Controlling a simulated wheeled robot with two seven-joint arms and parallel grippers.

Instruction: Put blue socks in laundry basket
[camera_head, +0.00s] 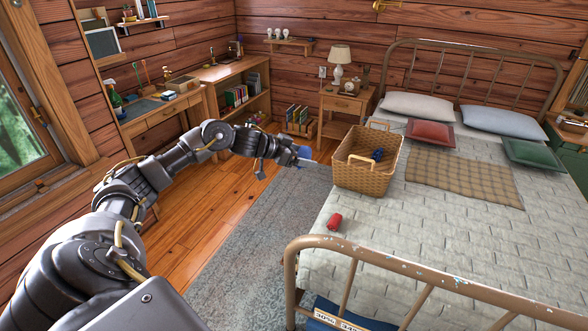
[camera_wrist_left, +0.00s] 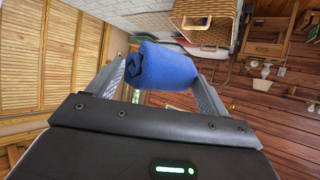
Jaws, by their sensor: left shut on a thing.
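A rolled pair of blue socks (camera_wrist_left: 163,66) is between the fingers of my left gripper (camera_wrist_left: 163,78), which is shut on it. In the head view the left gripper (camera_head: 303,159) is held out just left of the basket, with the blue socks (camera_head: 303,152) at its tip, above the floor beside the bed. The wicker laundry basket (camera_head: 365,178) stands upright on the bed; it also shows in the left wrist view (camera_wrist_left: 206,34). Another dark blue bundle (camera_head: 377,155) lies inside the basket. My right gripper is in neither view.
A red roll (camera_head: 334,220) lies on the bed (camera_head: 430,230) in front of the basket. The metal footboard (camera_head: 400,265) rises at the near side. A nightstand (camera_head: 345,104) with a lamp stands behind. The rug (camera_head: 265,235) left of the bed is clear.

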